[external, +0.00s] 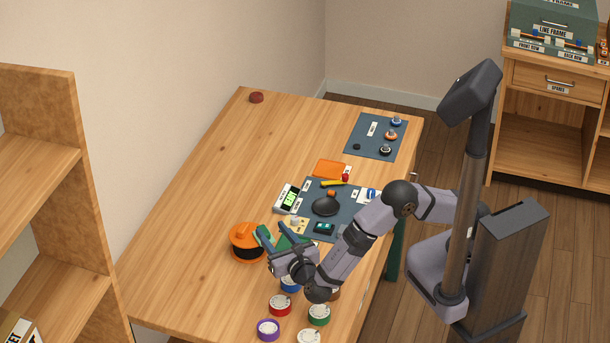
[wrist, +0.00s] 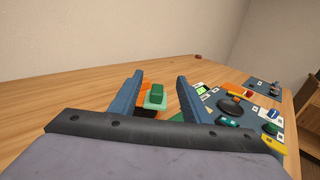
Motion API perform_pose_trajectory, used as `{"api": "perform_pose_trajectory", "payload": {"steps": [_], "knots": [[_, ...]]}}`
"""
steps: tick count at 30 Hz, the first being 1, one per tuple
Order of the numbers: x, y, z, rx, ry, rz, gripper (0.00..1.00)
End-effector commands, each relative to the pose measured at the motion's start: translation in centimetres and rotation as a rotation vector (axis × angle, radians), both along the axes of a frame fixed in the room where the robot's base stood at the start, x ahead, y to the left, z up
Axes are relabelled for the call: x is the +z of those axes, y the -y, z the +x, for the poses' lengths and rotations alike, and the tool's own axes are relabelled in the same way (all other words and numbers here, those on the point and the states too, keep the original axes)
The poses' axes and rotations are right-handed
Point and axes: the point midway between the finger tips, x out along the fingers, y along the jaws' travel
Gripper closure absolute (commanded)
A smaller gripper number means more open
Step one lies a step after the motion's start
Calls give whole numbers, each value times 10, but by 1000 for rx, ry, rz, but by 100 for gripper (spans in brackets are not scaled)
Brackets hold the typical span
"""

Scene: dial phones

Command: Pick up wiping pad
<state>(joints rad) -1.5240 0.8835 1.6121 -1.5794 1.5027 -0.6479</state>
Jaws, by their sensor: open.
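A small green block with a paler green base, which looks like the wiping pad (wrist: 155,96), shows between my finger tips in the wrist view. It lies ahead of my gripper (wrist: 160,76), apart from both fingers, over or beside an orange thing. My gripper is open and empty, with its two blue fingers spread. In the external view my gripper (external: 277,235) is low over the near part of the table, next to a round orange and black container (external: 247,242). There the pad is largely hidden or hard to tell from the fingers.
The wooden table (external: 210,180) is clear on its far left. A dark mat (external: 348,222) with a black rounded object (external: 326,205) lies right of my gripper. A red tin (external: 280,305), a green tin (external: 319,314) and a purple tin (external: 268,329) stand at the near end.

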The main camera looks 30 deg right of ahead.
Motion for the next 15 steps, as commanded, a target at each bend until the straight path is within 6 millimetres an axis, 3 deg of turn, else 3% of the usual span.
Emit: {"api": "perform_pose_trajectory", "payload": {"steps": [7,15], "knots": [[-32,0,0,-1,-1,-1,57],[-40,0,1,-1,-1,1,57]]}}
